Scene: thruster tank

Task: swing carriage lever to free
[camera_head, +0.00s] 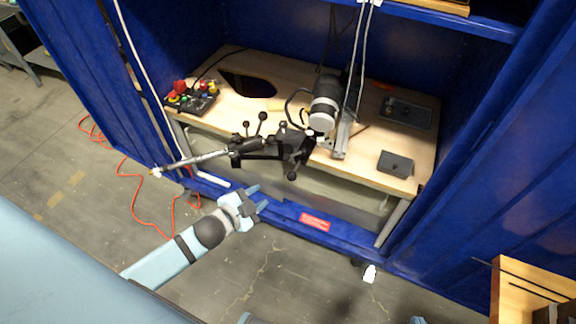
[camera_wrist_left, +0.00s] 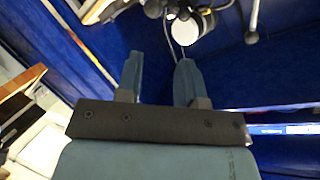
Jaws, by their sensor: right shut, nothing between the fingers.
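A black carriage assembly (camera_head: 272,148) sits at the front edge of the wooden bench, with a long metallic rod (camera_head: 195,160) reaching left from it. Black ball-ended levers stick up from it, one at the top (camera_head: 262,117), and another knob hangs below (camera_head: 292,176). I cannot tell which is the carriage lever. My left gripper (camera_head: 258,198) is open and empty, below and apart from the assembly. Its two fingers (camera_wrist_left: 159,80) point toward blurred dark parts in the left wrist view. Only a small tip of what seems my right gripper (camera_head: 418,320) shows at the bottom edge.
The bench (camera_head: 280,85) stands in a blue-walled enclosure. On it are a control box with coloured buttons (camera_head: 190,97), a black-and-white cylinder (camera_head: 324,103) beside a metal upright, and a dark box (camera_head: 395,164). Hanging cables and a blue front rail (camera_head: 285,220) are nearby.

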